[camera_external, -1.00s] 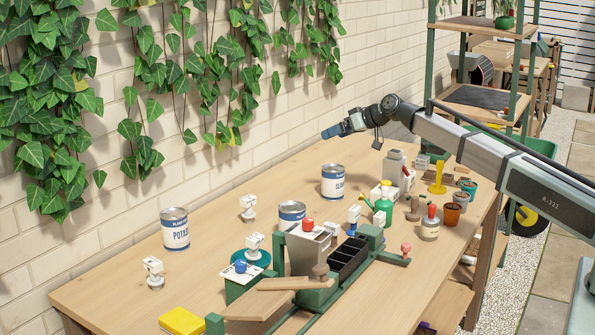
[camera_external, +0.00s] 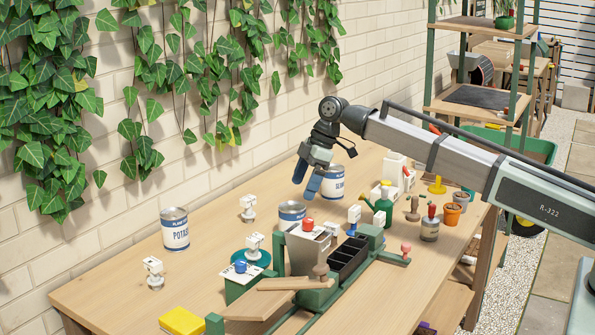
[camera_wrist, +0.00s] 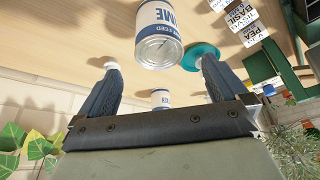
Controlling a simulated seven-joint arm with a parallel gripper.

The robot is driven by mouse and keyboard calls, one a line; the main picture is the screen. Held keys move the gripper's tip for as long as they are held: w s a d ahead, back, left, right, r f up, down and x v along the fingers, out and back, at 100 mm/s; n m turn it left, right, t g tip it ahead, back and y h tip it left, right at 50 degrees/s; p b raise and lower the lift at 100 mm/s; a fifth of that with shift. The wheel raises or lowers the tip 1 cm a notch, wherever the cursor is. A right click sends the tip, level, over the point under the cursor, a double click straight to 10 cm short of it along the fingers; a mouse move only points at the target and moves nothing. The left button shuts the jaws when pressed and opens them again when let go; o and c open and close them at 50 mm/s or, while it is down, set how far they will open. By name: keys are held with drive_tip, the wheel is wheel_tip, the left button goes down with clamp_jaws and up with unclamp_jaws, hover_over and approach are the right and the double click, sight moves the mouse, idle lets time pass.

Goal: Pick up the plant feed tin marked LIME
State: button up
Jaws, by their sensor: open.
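A white tin with a blue band whose visible letters end in "ME", over "FEED", stands large at the top of the wrist view (camera_wrist: 158,42), next to a teal saucer (camera_wrist: 200,55). It appears to be the middle tin (camera_external: 291,211) in the external view, partly hidden behind the grey hopper, its label not readable there. My gripper (camera_external: 307,182) is open and empty, fingers pointing down, above and behind that tin. In the wrist view the open fingers (camera_wrist: 160,66) are apart, with a smaller, farther tin (camera_wrist: 160,98) showing between them.
A POTASH tin (camera_external: 175,230) stands at left. Another tin (camera_external: 335,187) stands behind my fingers, its label partly covered. A hopper (camera_external: 304,252), black tray (camera_external: 347,262) and green watering can (camera_external: 383,205) stand in front and right. Small white markers dot the bench.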

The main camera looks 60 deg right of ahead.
sight(290, 216)
drive_tip(key=x, duration=1)
drive_tip(key=shift+w+a+f, duration=0.15)
drive_tip(key=shift+w+f, duration=0.05)
drive_tip(key=shift+f, duration=0.05)
drive_tip(key=c, duration=1.2)
